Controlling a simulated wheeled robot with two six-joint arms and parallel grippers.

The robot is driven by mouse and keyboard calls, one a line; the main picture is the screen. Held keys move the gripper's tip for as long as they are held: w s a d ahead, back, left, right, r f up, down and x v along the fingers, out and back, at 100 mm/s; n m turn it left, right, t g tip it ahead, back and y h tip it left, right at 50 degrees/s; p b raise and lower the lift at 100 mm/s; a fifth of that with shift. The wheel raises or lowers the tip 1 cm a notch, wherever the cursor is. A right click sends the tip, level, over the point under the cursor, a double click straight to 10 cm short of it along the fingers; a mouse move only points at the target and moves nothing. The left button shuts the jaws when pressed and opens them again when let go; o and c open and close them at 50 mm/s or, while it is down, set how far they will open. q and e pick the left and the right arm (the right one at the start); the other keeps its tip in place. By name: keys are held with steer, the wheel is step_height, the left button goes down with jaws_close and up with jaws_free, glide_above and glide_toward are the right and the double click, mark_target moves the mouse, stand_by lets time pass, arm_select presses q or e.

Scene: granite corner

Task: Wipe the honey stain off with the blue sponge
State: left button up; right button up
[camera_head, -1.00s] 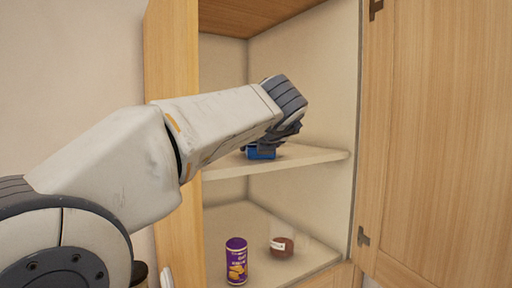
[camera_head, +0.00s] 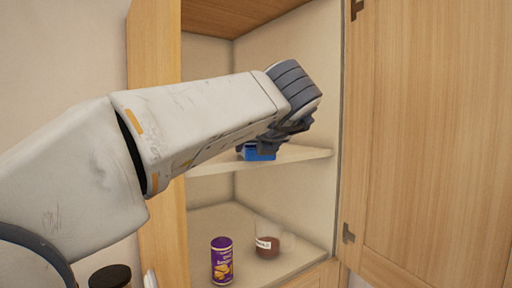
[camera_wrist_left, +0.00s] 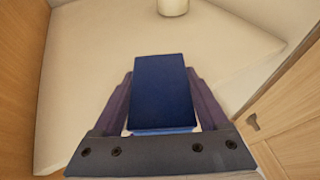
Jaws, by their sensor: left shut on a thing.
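The blue sponge (camera_head: 259,153) is in my left gripper (camera_head: 270,148), at the middle shelf of the open cabinet. In the left wrist view the sponge (camera_wrist_left: 162,92) sits between the two fingers of the gripper (camera_wrist_left: 163,98), which are shut on its sides. The pale shelf surface (camera_wrist_left: 95,50) spreads beyond it in that view. From the head view I cannot tell whether the sponge touches the shelf. No honey stain shows in either view. The right gripper is not in view.
On the lower shelf stand a purple can (camera_head: 221,261) and a jar with brown contents (camera_head: 267,244). A pale cylindrical object (camera_wrist_left: 172,6) stands far back in the wrist view. The cabinet door (camera_head: 430,140) is open at the right. A dark-lidded jar (camera_head: 110,277) is at the lower left.

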arm_select(q)
steer(key=shift+w+a+p, duration=0.45)
steer(key=shift+w+a, duration=0.65)
steer(key=shift+w, duration=0.3)
steer(key=shift+w+a+f+p, duration=0.1)
steer(key=shift+w+a+p, duration=0.25)
steer(key=shift+w+a, duration=0.3)
steer(key=shift+w+a+f+p, duration=0.1)
steer(key=shift+w+a+p, duration=0.25)
steer(key=shift+w, duration=0.4)
steer(key=shift+w+a+r+p, duration=0.2)
steer(key=shift+w+a+p, duration=0.8)
steer(key=shift+w, duration=0.35)
steer(key=shift+s+d+f+b, duration=0.1)
steer(key=shift+s+d+b, duration=0.25)
steer(key=shift+s, duration=0.1)
steer(key=shift+s+d+b, duration=0.35)
steer(key=shift+s+d, duration=0.4)
steer(key=shift+s, duration=0.3)
steer(key=shift+s+d+b, duration=0.5)
steer(key=shift+s+d, duration=0.3)
steer(key=shift+s, duration=0.25)
steer(key=shift+s+d+b, duration=0.2)
steer(key=shift+s+d, duration=0.4)
steer(key=shift+s, duration=0.2)
steer(key=shift+s+d+b, duration=0.2)
steer(key=shift+s+d, duration=0.35)
steer(key=shift+s, duration=0.25)
steer(key=shift+r, duration=0.2)
